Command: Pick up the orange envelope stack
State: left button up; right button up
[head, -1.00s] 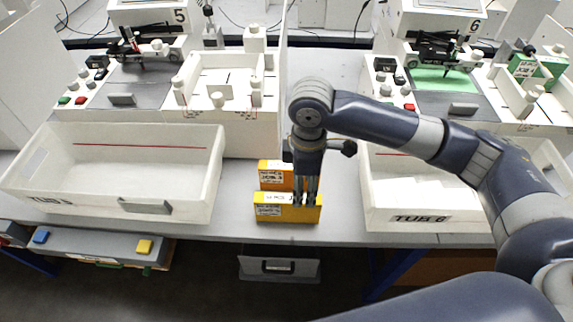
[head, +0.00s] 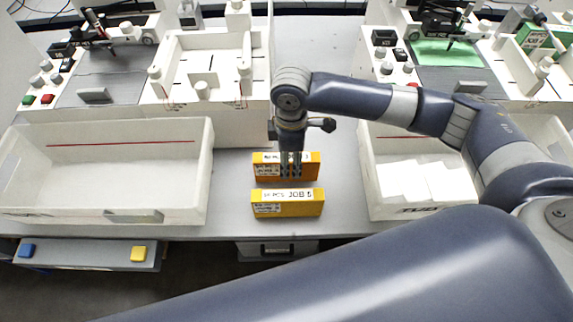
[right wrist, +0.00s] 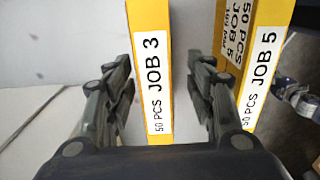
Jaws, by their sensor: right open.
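The orange envelope stack (head: 261,168) stands upright on the table behind a yellow stack (head: 288,208) labelled JOB 5. My right gripper (head: 291,172) points straight down at the orange stack, its fingers covering part of the label. In the right wrist view the stack (right wrist: 150,45) reads JOB 3 and lies between the two open fingers of the gripper (right wrist: 165,72), with gaps at both sides. The JOB 5 stack (right wrist: 262,60) lies outside the right finger there. My left gripper is not in view.
White tubs stand left (head: 110,215) and right (head: 395,205) of the stacks; the right one holds white sheets. Plotter stations with white walls stand behind. The table's front edge is just before the JOB 5 stack. Bare table lies between the stacks and tubs.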

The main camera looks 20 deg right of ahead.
jog(key=f, duration=0.4)
jog(key=shift+w+p, duration=0.2)
jog(key=shift+p, duration=0.15)
jog(key=shift+f, duration=0.3)
grip_shut()
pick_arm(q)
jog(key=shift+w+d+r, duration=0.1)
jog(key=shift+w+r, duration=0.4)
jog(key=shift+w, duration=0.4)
